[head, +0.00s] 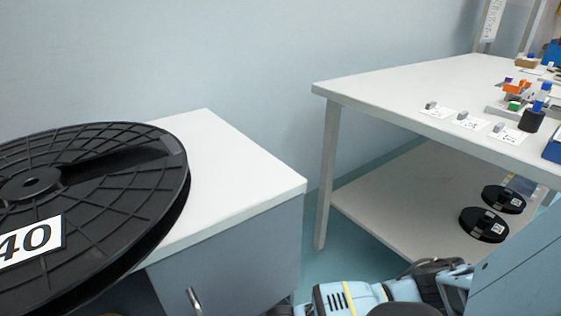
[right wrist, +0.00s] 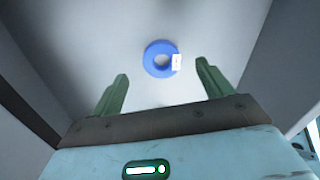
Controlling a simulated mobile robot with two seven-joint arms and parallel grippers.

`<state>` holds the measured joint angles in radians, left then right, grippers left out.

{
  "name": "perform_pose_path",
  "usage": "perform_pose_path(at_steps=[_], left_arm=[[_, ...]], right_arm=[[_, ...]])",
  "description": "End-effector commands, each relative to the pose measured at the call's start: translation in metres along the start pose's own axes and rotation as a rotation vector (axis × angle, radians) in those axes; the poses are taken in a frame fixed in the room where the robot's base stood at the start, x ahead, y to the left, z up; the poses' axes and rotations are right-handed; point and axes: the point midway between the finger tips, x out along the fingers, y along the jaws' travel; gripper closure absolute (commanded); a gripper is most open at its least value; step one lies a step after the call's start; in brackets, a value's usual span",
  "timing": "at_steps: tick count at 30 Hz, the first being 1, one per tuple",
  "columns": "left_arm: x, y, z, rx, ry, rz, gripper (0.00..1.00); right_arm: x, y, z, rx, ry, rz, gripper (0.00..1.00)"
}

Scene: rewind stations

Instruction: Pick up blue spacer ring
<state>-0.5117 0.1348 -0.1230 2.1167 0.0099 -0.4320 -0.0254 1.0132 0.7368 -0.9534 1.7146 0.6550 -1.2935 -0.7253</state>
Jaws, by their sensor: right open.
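The blue spacer ring (right wrist: 155,50) shows in the right wrist view, lying on a pale grey surface with a small white tag on its right side. My right gripper (right wrist: 160,82) is open, with its two green fingers spread apart. The ring appears beyond the fingertips, between their lines and a little toward the top of the picture, and nothing is between the fingers. Grey walls stand on both sides of the ring, as in a drawer or bin. The ring is not visible in the head view. My left gripper is not in view.
A large black reel (head: 95,170) lies on a white-topped cabinet (head: 240,185) at left. A white workbench (head: 390,95) at right holds small parts and cards. Two black discs (head: 484,224) lie on its lower shelf. Side walls flank my right gripper closely.

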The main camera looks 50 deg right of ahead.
Motion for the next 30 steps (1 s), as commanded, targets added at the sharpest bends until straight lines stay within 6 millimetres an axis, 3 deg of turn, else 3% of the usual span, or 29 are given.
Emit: perform_pose_path(at_steps=[11, 19, 30], left_arm=[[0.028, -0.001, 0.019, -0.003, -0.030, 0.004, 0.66], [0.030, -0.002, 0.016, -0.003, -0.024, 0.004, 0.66], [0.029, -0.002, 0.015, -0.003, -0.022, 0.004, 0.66]], right_arm=[[0.048, -0.003, -0.002, 0.000, -0.001, -0.004, 0.21], [0.050, -0.002, -0.002, 0.000, 0.000, 0.001, 0.21], [0.050, -0.002, -0.002, 0.000, 0.000, 0.000, 0.68]])
